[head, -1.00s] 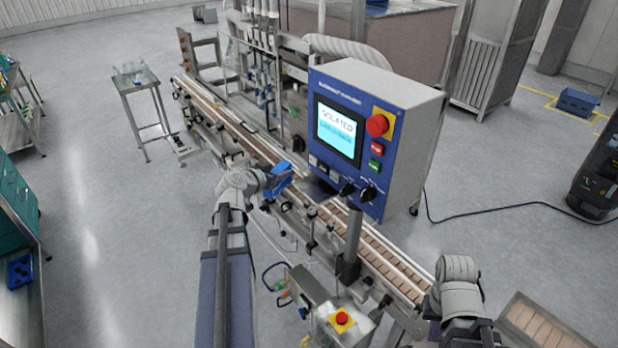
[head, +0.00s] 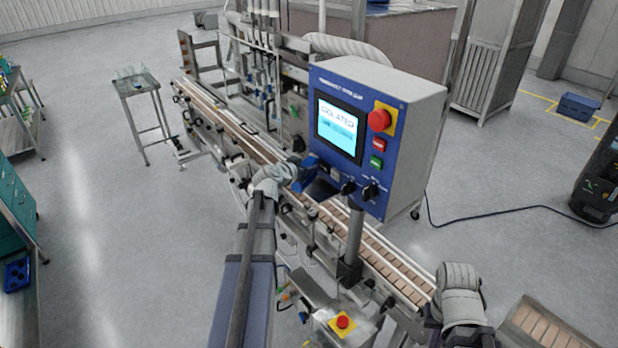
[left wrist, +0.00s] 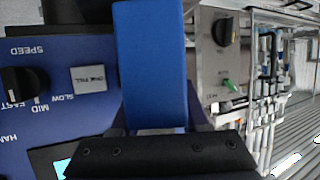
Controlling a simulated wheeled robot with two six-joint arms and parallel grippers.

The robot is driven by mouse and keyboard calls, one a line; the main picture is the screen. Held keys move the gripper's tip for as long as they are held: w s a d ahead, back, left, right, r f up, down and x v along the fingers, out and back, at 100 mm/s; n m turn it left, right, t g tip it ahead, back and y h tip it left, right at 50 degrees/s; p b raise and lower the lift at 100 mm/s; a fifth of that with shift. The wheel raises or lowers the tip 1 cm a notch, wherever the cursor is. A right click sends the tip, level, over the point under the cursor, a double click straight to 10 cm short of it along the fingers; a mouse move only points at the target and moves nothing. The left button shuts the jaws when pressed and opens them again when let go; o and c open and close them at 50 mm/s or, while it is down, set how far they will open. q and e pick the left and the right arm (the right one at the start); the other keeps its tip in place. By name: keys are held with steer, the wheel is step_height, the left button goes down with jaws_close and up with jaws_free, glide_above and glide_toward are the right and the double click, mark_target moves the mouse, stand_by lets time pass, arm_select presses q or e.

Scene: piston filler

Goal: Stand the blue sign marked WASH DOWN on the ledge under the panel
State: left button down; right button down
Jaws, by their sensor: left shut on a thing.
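My left gripper (head: 298,181) is shut on the blue sign (head: 306,172), at the lower left edge of the control panel (head: 372,180). In the left wrist view the sign (left wrist: 150,65) stands out of the dark jaw (left wrist: 155,152) as a plain blue slab in front of the panel face; its lettering does not show. The dark ledge (head: 322,190) under the panel is partly hidden behind the gripper and sign. I cannot tell whether the sign touches it. My right arm shows at the lower right, but its gripper is out of sight.
The conveyor (head: 385,258) runs below, with a grey post (head: 354,235) under the panel.

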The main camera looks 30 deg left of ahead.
mark_target(309, 176)
arm_select(q)
step_height(309, 176, down, 3)
steer(key=b, duration=0.3)
steer(key=shift+f, duration=0.2)
steer(key=shift+w+f+b, duration=0.1)
steer(key=shift+f+b, duration=0.2)
steer(key=shift+w+r, duration=0.1)
steer(key=shift+f, duration=0.2)
steer(key=shift+c, duration=2)
jaws_free()
steer(key=shift+r, duration=0.15)
